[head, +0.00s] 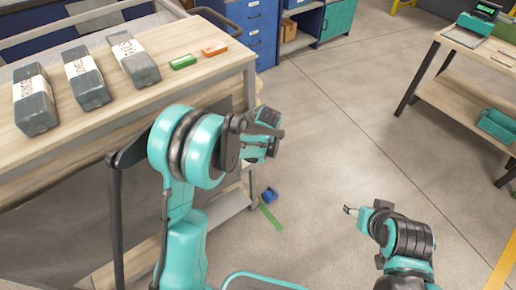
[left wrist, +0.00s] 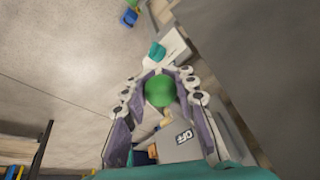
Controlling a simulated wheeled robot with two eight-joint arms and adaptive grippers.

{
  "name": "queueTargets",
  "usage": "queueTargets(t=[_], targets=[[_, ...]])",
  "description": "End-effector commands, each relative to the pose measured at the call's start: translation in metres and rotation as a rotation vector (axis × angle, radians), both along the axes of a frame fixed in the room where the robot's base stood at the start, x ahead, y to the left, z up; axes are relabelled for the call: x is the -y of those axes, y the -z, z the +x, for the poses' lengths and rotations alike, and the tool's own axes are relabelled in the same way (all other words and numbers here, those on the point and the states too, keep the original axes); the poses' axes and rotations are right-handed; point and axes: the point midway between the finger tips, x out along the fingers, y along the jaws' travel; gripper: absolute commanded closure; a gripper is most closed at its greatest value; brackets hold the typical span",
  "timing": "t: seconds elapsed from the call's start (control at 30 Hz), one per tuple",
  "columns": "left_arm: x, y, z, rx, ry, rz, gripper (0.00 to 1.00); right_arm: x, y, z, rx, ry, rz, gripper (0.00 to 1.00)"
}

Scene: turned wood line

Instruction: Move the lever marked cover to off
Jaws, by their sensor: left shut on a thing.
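A round green knob (left wrist: 159,91) sits between the fingers of my left gripper (left wrist: 160,84) in the left wrist view, and the gripper is shut on it. A sign reading OFF (left wrist: 184,136) is on a grey surface beside the fingers. The lever's shaft and any cover marking are hidden or not readable. In the head view my left gripper (head: 264,136) is at the bench's right end, and my arm hides the knob there. My right gripper (head: 348,210) is above open floor, away from the bench, with nothing visible in it; its fingers are too small to judge.
Several grey blocks with white labels, such as this one (head: 134,58), lie on the wooden bench (head: 190,88). A green piece (head: 183,62) and an orange piece (head: 214,49) lie near its edge. A blue object (head: 269,194) is on the floor. Open floor lies to the right.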

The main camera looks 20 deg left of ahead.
Motion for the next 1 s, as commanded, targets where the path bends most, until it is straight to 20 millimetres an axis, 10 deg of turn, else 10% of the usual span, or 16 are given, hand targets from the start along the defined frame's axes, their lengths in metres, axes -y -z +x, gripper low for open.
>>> queueTargets(t=[0.53,0.57,0.63,1.0], targets=[[-0.0012,0.0002,0.0002,0.000,-0.002,0.002,1.00,0.0000,0.0001,0.0000,0.000,0.000,0.000,0.44],[-0.0012,0.0002,0.0002,0.000,-0.003,0.001,0.71,0.0000,0.0001,0.0000,0.000,0.000,0.000,0.44],[-0.0012,0.0002,0.0002,0.000,-0.002,0.002,0.53,0.0000,0.0001,0.0000,0.000,0.000,0.000,0.44],[0.0003,-0.0036,-0.0009,0.000,0.000,0.001,0.51,0.0000,0.0000,0.0000,0.000,0.000,0.000,0.44]])
